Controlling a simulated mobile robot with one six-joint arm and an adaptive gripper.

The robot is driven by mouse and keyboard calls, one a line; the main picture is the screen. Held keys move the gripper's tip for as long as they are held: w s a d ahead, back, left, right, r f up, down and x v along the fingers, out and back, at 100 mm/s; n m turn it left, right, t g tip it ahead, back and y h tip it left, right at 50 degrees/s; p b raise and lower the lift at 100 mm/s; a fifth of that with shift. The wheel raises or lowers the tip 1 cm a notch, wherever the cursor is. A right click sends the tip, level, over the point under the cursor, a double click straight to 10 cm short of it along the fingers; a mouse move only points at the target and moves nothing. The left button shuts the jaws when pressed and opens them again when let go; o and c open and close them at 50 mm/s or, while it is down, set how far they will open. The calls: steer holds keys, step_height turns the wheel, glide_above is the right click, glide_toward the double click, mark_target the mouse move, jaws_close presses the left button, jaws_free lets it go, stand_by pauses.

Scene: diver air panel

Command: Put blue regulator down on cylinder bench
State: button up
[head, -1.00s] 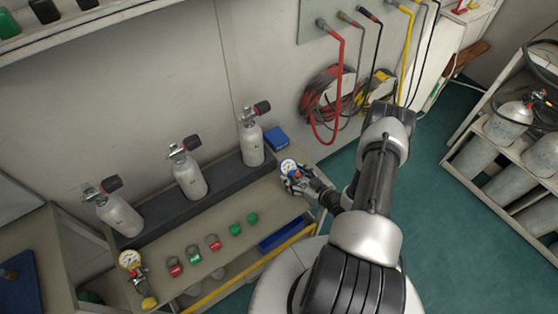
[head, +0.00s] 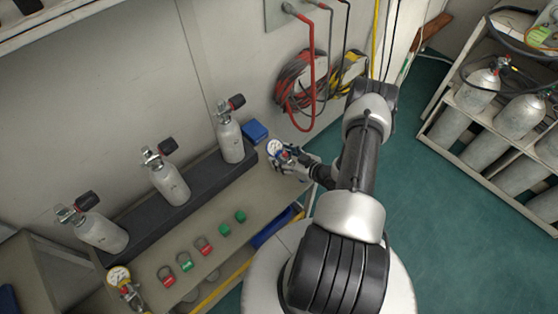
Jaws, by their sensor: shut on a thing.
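The blue regulator (head: 275,148), with a round white gauge, is held in my gripper (head: 290,158). My gripper is shut on it, and its fingers are partly hidden at this size. It is over the right end of the cylinder bench (head: 222,187), which is a grey-beige top. I cannot tell whether the regulator touches the bench or hangs just above it.
Three grey cylinders (head: 230,143) stand in a dark rack (head: 150,207) along the bench's back. A blue box (head: 255,131) lies near the regulator. The middle strip is clear.

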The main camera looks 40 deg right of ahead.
steer(key=shift+w+d, duration=0.1)
steer(key=shift+d, duration=0.7)
steer(key=shift+d+b, duration=0.25)
steer(key=shift+b, duration=0.1)
steer(key=shift+f+b, duration=0.25)
steer(key=shift+b, duration=0.05)
steer(key=shift+f+b, duration=0.35)
steer(key=shift+f+b, duration=1.2)
steer(key=shift+b, duration=0.2)
stand_by(1.2)
steer(key=o, duration=1.6)
steer(key=shift+f, duration=0.1)
